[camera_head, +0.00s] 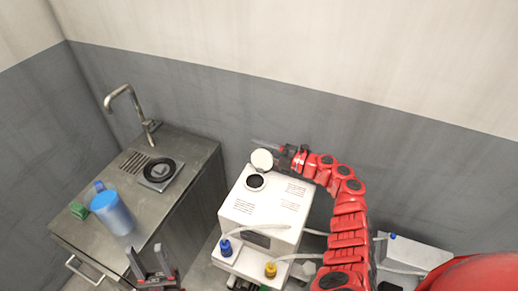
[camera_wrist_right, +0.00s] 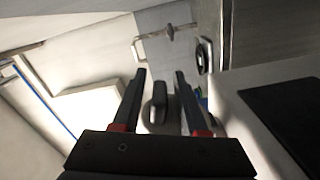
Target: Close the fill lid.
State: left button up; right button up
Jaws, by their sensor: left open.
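The white machine (camera_head: 262,212) stands in the middle of the head view, with a dark round fill opening (camera_head: 255,182) in its top. The round white fill lid (camera_head: 262,160) stands raised behind the opening, which is uncovered. My right gripper (camera_head: 264,146) is at the lid's upper edge. In the right wrist view its two fingers (camera_wrist_right: 160,75) are apart, with a dark grey, rounded piece between them, probably part of the lid; I see no clear contact. My left gripper (camera_head: 152,262) is open and empty at the bottom, left of the machine.
A steel counter (camera_head: 190,150) with a tap (camera_head: 125,98) and a black ring (camera_head: 160,170) stands on the left. A blue cylinder (camera_head: 112,214) and a green item (camera_head: 78,210) sit on it. Blue-capped (camera_head: 225,247) and yellow-capped (camera_head: 270,269) bottles with tubes stand at the machine's front.

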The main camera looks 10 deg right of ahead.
grip_shut()
dwell(1.2)
